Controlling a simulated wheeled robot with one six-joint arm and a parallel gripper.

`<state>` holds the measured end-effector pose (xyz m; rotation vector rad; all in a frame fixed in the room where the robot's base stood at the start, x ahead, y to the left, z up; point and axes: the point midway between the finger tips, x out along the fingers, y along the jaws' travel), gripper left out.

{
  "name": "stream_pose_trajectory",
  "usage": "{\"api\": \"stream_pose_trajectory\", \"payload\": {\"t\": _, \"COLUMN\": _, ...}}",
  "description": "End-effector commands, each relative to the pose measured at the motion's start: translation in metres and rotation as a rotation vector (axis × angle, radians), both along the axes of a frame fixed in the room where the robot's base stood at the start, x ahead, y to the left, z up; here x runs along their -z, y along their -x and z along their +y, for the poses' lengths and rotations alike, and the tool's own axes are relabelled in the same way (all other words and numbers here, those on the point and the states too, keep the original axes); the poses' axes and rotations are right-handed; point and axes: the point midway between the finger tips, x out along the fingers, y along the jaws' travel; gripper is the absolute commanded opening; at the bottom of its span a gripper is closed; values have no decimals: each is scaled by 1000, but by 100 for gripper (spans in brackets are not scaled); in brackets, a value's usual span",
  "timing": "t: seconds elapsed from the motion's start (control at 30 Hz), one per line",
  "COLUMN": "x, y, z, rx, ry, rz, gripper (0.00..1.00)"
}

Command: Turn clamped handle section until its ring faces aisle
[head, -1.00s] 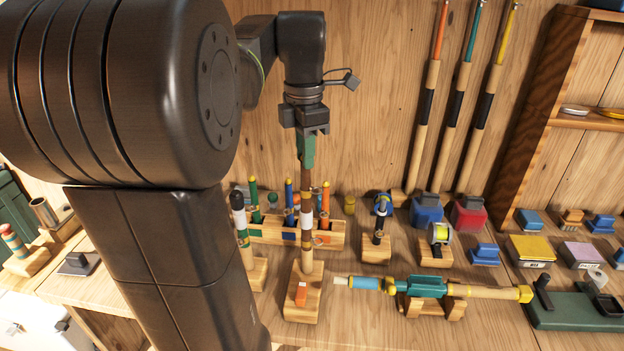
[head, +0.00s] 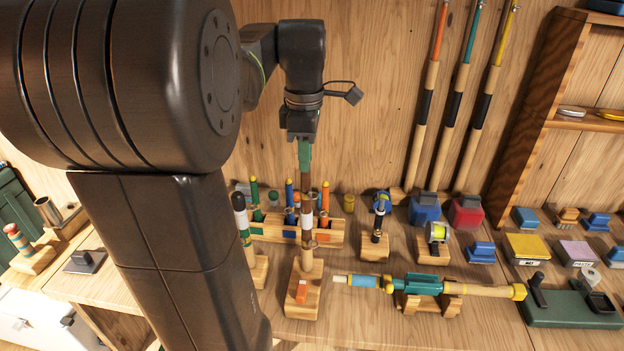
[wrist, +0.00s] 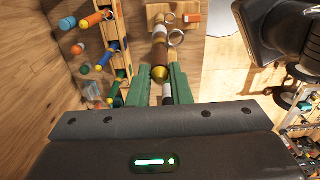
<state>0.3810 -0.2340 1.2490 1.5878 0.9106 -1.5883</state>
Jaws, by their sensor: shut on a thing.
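The handle section (head: 306,222) stands upright in a wooden clamp block (head: 303,292) with an orange mark (head: 301,291) on its front. It has brown, white and cork bands. My gripper (head: 304,155) is above the block, its green fingers shut on the top of the handle section. In the wrist view, the fingers (wrist: 158,88) flank the handle's gold-coloured end (wrist: 160,73). A metal ring (wrist: 176,37) sticks out to the right of the shaft there, on the same side as the orange mark (wrist: 192,18).
A wooden rack (head: 268,230) of coloured handles stands close behind. A dark-topped rod (head: 241,217) stands just left. A teal and yellow rod section (head: 425,284) lies on a cradle to the right. Bare bench front shows right of the block.

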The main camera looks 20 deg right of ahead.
Motion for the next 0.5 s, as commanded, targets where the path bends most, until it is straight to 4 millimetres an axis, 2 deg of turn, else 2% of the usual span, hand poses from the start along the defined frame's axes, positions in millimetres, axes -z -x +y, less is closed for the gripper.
{"api": "stream_pose_trajectory", "payload": {"t": 0.23, "x": -1, "y": 0, "z": 0, "rx": 19, "ry": 1, "rz": -2, "gripper": 5}}
{"api": "stream_pose_trajectory", "payload": {"t": 0.5, "x": -3, "y": 0, "z": 0, "rx": 229, "ry": 1, "rz": -1, "gripper": 5}}
